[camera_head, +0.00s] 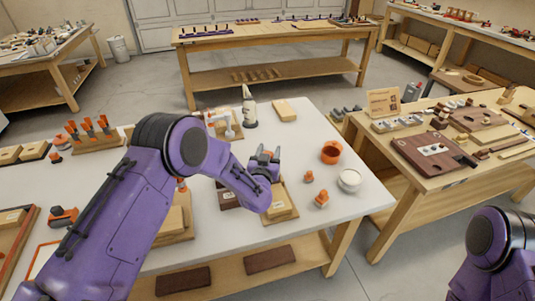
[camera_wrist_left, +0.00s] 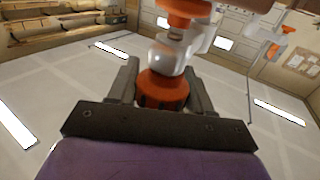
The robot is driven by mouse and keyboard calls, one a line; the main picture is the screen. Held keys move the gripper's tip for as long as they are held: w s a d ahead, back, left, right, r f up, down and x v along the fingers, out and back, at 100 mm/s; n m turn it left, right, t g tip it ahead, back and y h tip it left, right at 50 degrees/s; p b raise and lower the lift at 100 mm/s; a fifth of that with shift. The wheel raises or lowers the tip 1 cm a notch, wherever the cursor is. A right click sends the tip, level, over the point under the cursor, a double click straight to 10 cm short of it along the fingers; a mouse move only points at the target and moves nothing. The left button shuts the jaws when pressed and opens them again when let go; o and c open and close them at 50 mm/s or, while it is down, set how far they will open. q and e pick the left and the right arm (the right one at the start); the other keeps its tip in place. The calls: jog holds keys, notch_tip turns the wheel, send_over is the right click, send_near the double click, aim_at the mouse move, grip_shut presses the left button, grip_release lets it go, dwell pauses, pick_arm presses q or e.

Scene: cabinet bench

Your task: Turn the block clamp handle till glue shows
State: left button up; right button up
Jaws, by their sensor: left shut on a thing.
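My left gripper (camera_head: 265,154) is over the white bench, beside a wooden block on a board (camera_head: 280,203). In the left wrist view its two fingers (camera_wrist_left: 163,85) are shut on an orange ribbed knob (camera_wrist_left: 163,92), which looks like the clamp handle. A pale, shiny metal part (camera_wrist_left: 172,57) adjoins the knob, with another orange part (camera_wrist_left: 190,10) beyond it. The knob is too hidden to make out in the head view. No glue can be made out. My right arm shows at the lower right; its gripper is out of the picture.
An orange bowl (camera_head: 331,152), a white jar (camera_head: 349,180) and small orange pieces (camera_head: 321,199) sit right of the gripper. The bench's front right corner is clear.

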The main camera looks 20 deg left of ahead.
pick_arm(q)
jog(key=m+h+b, duration=0.1)
jog(key=m+h, duration=0.1)
jog(key=h, duration=0.1)
jog(key=m+g+h+b, duration=0.1)
jog(key=m+h+b, duration=0.1)
jog(key=h, duration=0.1)
jog(key=d+m+g+h+b, duration=0.1)
jog(key=m+h+b, duration=0.1)
jog(key=h, duration=0.2)
jog(key=shift+f+m, duration=0.25)
jog(key=shift+m, duration=0.05)
jog(key=m+g+h+b, duration=0.2)
jog(key=h, duration=0.1)
jog(key=m+g+h+b, duration=0.1)
jog(key=shift+s+d+m+h, duration=0.2)
jog(key=shift+s+m+h, duration=0.05)
jog(key=shift+m+h, duration=0.15)
jog(key=shift+s+d+r+m+g+h+b, duration=0.1)
jog(key=shift+m+g+h+b, duration=0.35)
jog(key=shift+g, duration=0.2)
jog(key=shift+d+r+m+g+h+b, duration=0.1)
jog(key=shift+m+g+h+b, duration=0.35)
jog(key=shift+g, duration=0.2)
jog(key=o, duration=1)
